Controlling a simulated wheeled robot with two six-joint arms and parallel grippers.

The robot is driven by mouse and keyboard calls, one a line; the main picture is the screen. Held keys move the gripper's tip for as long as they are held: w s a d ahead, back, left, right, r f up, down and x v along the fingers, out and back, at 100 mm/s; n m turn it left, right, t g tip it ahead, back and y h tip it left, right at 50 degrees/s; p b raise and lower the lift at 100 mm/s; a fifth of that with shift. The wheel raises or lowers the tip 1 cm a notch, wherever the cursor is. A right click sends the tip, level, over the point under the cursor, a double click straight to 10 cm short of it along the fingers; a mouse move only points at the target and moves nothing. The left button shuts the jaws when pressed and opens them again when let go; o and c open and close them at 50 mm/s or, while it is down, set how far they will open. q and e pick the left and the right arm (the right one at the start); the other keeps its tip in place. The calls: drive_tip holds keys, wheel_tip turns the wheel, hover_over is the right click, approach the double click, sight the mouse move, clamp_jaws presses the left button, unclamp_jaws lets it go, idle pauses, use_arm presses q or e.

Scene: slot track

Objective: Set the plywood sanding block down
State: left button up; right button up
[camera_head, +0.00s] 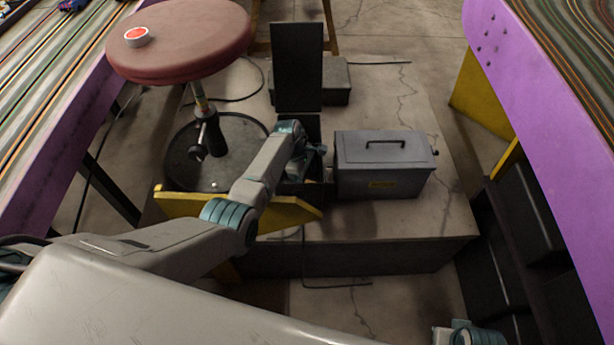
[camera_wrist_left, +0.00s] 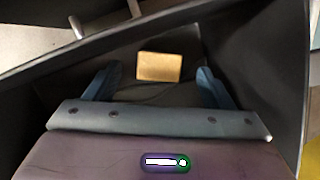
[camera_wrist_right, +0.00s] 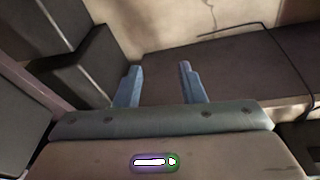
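The plywood sanding block (camera_wrist_left: 159,67) is a small tan rectangle in the left wrist view. It lies inside a dark open box, beyond my left fingertips and apart from them. My left gripper (camera_wrist_left: 157,82) is open, with one finger to each side of the block in the picture. In the head view my left gripper (camera_head: 316,165) reaches down into the black box (camera_head: 313,128), whose lid (camera_head: 297,66) stands upright. The wrist hides most of the box's inside there. My right gripper (camera_wrist_right: 160,84) is open and empty in the right wrist view.
A grey metal case (camera_head: 384,165) with a handle stands right of the box on a low platform (camera_head: 430,215). A red stool (camera_head: 185,40) carrying a red-topped tin (camera_head: 137,37) stands left. A yellow beam (camera_head: 190,205) crosses below my left arm. Purple-sided track tables (camera_head: 540,110) flank both sides.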

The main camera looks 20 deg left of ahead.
drive_tip(key=shift+w, duration=0.2)
use_arm(q)
drive_tip(key=shift+r, duration=0.25)
drive_tip(key=p+v, duration=0.1)
drive_tip(key=v, duration=0.2)
drive_tip(key=shift+d+p, duration=0.1)
drive_tip(key=shift+p, duration=0.3)
drive_tip(key=v, duration=0.9)
drive_tip(key=shift+r+p, duration=0.3)
drive_tip(key=shift+r, duration=0.05)
use_arm(e)
wheel_tip(320, 180, down, 8)
drive_tip(key=s, duration=0.1)
drive_tip(key=shift+d+g, duration=0.3)
drive_tip(key=shift+d, duration=0.1)
